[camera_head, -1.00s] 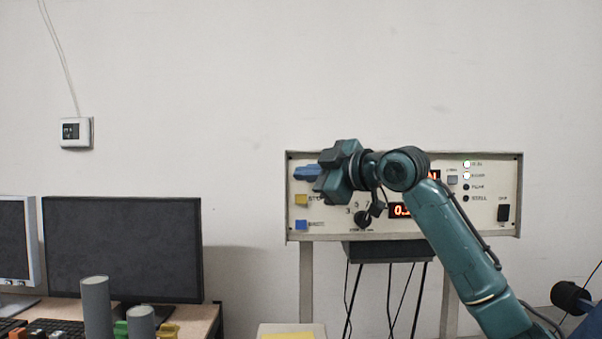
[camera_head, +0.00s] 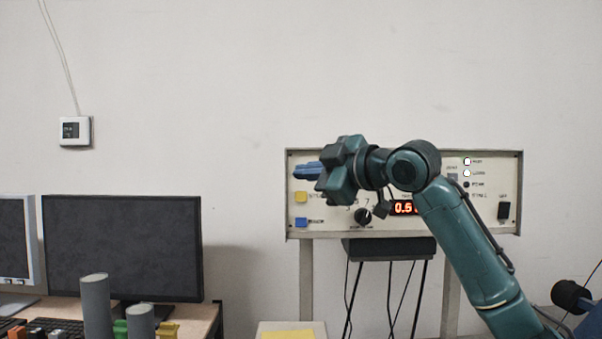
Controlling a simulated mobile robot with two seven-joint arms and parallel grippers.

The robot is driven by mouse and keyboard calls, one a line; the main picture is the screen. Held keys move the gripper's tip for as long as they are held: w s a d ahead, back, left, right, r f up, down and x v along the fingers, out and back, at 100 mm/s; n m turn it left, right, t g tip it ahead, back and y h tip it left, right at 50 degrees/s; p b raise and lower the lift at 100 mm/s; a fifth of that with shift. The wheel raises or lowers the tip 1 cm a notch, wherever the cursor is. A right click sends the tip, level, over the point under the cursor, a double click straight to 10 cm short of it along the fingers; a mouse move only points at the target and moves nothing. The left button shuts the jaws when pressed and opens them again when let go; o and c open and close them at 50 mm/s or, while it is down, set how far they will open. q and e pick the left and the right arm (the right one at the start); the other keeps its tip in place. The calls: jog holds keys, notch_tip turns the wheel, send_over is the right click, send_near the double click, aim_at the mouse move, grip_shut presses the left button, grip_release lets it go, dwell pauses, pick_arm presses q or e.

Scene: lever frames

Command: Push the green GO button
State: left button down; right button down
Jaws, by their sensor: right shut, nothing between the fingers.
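The control panel (camera_head: 400,229) is a cream box on a stand against the wall. My right gripper (camera_head: 303,171) is shut and empty, its blue fingers in front of the panel's upper left corner. I cannot tell whether the fingertips touch the panel. No green button shows; the gripper and wrist cover part of the panel's upper left. A yellow button (camera_head: 300,197) and a blue button (camera_head: 301,222) sit below the fingers in the left column. My left gripper is not in view.
The panel also has a black knob (camera_head: 363,217), a red-lit display (camera_head: 404,208) partly behind my arm, lamps and a black switch (camera_head: 503,211). A monitor (camera_head: 122,248) and grey cylinders (camera_head: 96,305) stand on the desk at left.

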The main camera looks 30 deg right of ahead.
jog(key=s, duration=0.1)
jog(key=s+a, duration=0.1)
jog(key=shift+s+a, duration=0.1)
jog(key=shift+s, duration=0.25)
dwell(1.3)
